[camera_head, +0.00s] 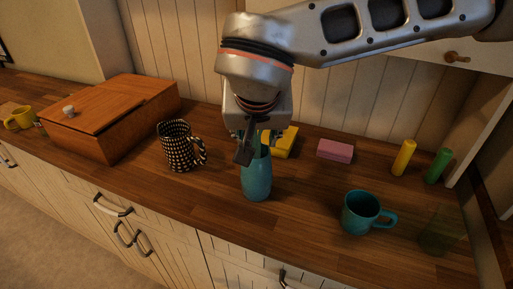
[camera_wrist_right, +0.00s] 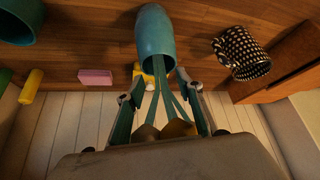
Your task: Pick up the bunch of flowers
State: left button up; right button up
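The bunch of flowers (camera_wrist_right: 170,100) shows in the right wrist view as several green stems rising from a teal vase (camera_wrist_right: 154,38), with yellowish-brown heads close to my palm. In the head view the vase (camera_head: 256,177) stands upright on the wooden counter, and my gripper hides most of the flowers. My right gripper (camera_wrist_right: 158,88) is open, its two fingers apart on either side of the stems, with gaps between. In the head view the right gripper (camera_head: 250,146) is directly above the vase mouth. My left gripper is not in view.
A black-and-white checked pitcher (camera_head: 176,150) stands left of the vase, a teal mug (camera_head: 357,213) right. A yellow object (camera_head: 287,143) and pink block (camera_head: 335,150) lie behind. A wooden box (camera_head: 100,135), yellow cylinder (camera_head: 403,158), green cylinder (camera_head: 437,166) and greenish glass (camera_head: 440,235) stand farther out.

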jog(key=shift+w+f, duration=0.1)
jog(key=shift+f, duration=0.05)
grip_shut()
